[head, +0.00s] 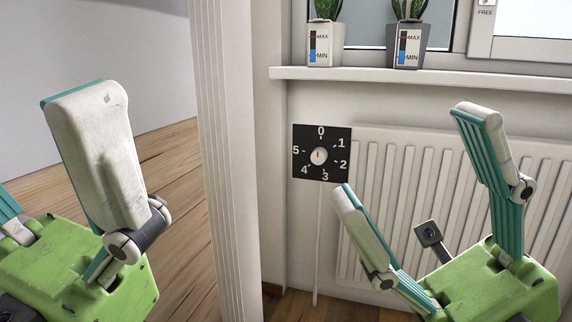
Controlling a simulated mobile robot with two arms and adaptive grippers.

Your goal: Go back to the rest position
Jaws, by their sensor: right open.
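My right gripper (408,150) is in front of the white radiator. Its two fingers stand wide apart with nothing between them, so it is open and empty. The left fingertip appears just below and right of the dial in the picture. My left gripper (42,150) is at the lower left, in front of the wooden floor. One finger points up in full view, and the other is cut off by the left edge. A wide gap shows between them, and I see nothing held there.
A black dial plate (308,172) numbered 0 to 5 is on the wall, with a white knob (319,156). The radiator (400,150) is under a windowsill (430,78) with two potted plants (324,45), (406,45). A white post (225,160) stands between my grippers.

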